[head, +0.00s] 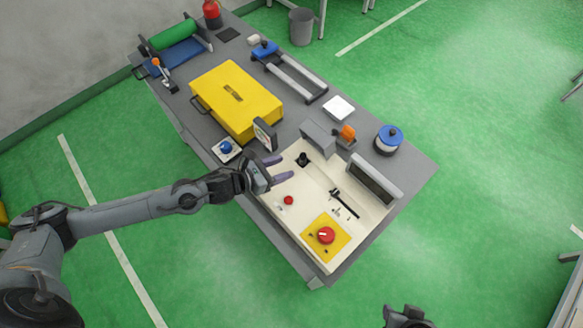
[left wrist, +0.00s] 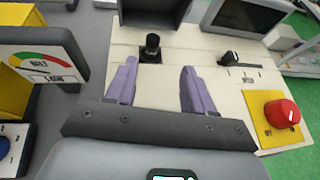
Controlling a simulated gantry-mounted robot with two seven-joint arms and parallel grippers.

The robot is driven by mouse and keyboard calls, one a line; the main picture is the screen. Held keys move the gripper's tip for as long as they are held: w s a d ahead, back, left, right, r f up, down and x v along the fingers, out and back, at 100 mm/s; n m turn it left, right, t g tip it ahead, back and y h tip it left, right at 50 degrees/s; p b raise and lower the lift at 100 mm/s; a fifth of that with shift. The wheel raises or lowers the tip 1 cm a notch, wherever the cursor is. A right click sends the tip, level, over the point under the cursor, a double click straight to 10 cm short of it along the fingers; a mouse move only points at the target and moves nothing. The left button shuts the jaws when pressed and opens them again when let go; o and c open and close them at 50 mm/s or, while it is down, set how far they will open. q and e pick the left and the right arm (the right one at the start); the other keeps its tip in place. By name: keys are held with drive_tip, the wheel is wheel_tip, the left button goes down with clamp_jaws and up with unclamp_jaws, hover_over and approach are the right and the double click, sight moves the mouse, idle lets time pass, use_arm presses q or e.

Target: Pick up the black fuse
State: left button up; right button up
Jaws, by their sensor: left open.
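The black fuse (head: 302,159) looks like a short black cylinder standing upright on a dark base on the cream panel (head: 315,185). It also shows in the left wrist view (left wrist: 152,45), beyond the fingertips and between their lines. My left gripper (head: 280,168) is open and empty over the panel's left edge, short of the fuse. Its two purple fingers are spread apart in the left wrist view (left wrist: 159,66). A dark part at the bottom edge of the head view seems to be my right gripper (head: 408,317); its fingers are not clear.
The panel carries a red knob on a yellow plate (head: 341,247), a black lever (head: 344,204) and a small red button (head: 288,200). A dial gauge (head: 265,135) stands close to my left gripper. A grey box (head: 318,138) and dark screen (head: 375,184) stand behind the panel.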

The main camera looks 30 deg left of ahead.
sight(301, 156)
use_arm(q)
drive_tip(key=x, duration=0.4)
drive_tip(key=r+x, duration=0.1)
drive_tip(key=x, duration=0.1)
drive_tip(key=shift+w+a, duration=0.15)
drive_tip(key=shift+w, duration=0.3)
drive_tip(key=shift+a+x, duration=0.2)
drive_tip(key=shift+x, duration=2.55)
drive_tip(key=shift+w+f, duration=0.1)
drive_tip(key=shift+f, duration=0.05)
clamp_jaws()
